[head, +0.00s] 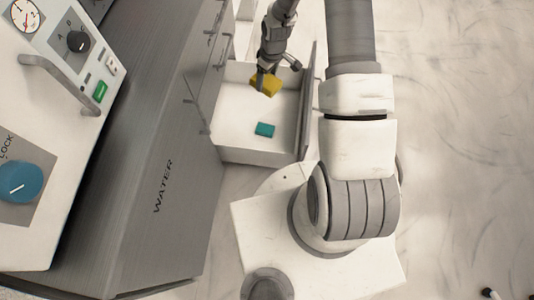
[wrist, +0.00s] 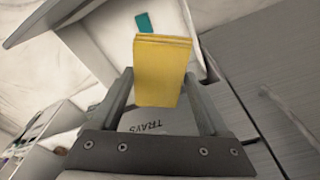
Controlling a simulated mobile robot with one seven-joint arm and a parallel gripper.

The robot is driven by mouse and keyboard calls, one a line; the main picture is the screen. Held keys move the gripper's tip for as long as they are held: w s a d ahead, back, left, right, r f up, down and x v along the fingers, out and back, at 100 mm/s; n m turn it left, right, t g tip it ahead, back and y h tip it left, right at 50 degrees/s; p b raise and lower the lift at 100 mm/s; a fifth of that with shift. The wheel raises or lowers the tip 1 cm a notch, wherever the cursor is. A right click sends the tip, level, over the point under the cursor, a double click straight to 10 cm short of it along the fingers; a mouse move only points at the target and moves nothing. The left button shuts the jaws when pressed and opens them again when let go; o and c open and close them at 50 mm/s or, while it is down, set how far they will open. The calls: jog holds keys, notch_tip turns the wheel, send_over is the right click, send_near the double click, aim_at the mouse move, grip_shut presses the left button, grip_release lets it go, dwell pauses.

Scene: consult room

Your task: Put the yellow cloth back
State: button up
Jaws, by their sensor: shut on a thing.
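The yellow cloth (head: 267,86) looks like a small folded block. It also shows upright between the fingers in the wrist view (wrist: 162,70). My gripper (head: 263,78) is shut on it, one finger on each side. In the head view the cloth is over the inner part of an open white drawer (head: 236,122); I cannot tell its exact height. The drawer also shows in the wrist view (wrist: 96,48). My gripper hides part of the drawer's far side.
A small teal block (head: 264,130) lies in the drawer. The grey cabinet front marked WATER (head: 140,150) stands left, with a panel of knobs above. In the wrist view, a compartment with small items (wrist: 28,145) is at lower left. Open floor (head: 460,150) lies right.

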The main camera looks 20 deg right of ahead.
jog(key=f+n+b, duration=0.2)
jog(key=f+b, duration=0.5)
jog(key=f, duration=1)
jog(key=f+n+b, duration=0.2)
jog(key=f+b, duration=0.5)
jog(key=f, duration=1.1)
jog(key=s+f+n+b, duration=0.1)
jog(key=f+b, duration=0.6)
jog(key=f, duration=1.1)
jog(key=shift+a+n+g+y+b, duration=0.2)
jog(key=shift+n+g+y+b, duration=0.2)
jog(key=shift+n, duration=0.2)
jog(key=shift+f, duration=0.1)
jog(key=o, duration=1.2)
jog(key=shift+c, duration=0.2)
